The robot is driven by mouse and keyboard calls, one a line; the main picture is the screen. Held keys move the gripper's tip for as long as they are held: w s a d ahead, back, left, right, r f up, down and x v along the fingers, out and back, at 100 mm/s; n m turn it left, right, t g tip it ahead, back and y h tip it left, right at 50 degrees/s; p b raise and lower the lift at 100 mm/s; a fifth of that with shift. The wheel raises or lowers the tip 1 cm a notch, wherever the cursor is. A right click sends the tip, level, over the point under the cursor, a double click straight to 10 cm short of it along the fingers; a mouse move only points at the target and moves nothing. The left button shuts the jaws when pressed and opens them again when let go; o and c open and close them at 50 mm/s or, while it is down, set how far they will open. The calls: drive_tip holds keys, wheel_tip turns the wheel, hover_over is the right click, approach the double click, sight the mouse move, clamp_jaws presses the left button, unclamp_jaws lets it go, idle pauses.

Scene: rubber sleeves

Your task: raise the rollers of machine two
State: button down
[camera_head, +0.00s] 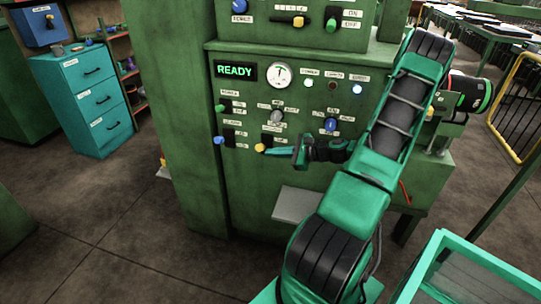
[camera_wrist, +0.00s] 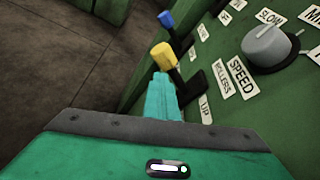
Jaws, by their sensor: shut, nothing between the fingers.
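The green machine panel (camera_head: 240,170) carries a yellow-knobbed lever (camera_head: 260,148) low at its centre-left. In the wrist view the yellow lever (camera_wrist: 163,55) stands out from a dark slot, with labels reading "ROLLERS" and "UP" beside it. My gripper (camera_head: 268,151) is shut and empty, its fingers pointing left at this lever. In the wrist view the closed fingertips (camera_wrist: 160,80) lie just below the yellow knob; I cannot tell whether they touch it. No number marking the machine is readable.
A blue lever (camera_wrist: 166,20) is beyond the yellow one, and a grey speed knob (camera_wrist: 270,45) is to the right. Above are a lit READY display (camera_head: 235,71) and a gauge (camera_head: 280,75). A grey plate (camera_head: 297,204) juts out below. Open floor lies left.

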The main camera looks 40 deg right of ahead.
drive_tip(key=s+d, duration=0.5)
drive_tip(key=s, duration=0.5)
drive_tip(key=shift+d, duration=0.3)
drive_tip(key=shift+r, duration=0.1)
drive_tip(key=s+a+r+n+g, duration=0.1)
drive_tip(key=a+r+n+g, duration=0.1)
drive_tip(key=a+n+g, duration=0.4)
drive_tip(key=s+a+r+n+g, duration=0.1)
drive_tip(key=a+r+n+g, duration=0.15)
drive_tip(key=a+n, duration=0.35)
drive_tip(key=s+a+r+n+g+h, duration=0.4)
drive_tip(key=s+a+r+n, duration=0.4)
drive_tip(key=s+a+r, duration=0.3)
drive_tip(key=s+r+g, duration=0.1)
drive_tip(key=s+r, duration=0.1)
drive_tip(key=s, duration=0.2)
drive_tip(key=shift+s+a+h, duration=0.2)
drive_tip(key=shift+a+h, duration=0.1)
drive_tip(key=shift+a, duration=0.05)
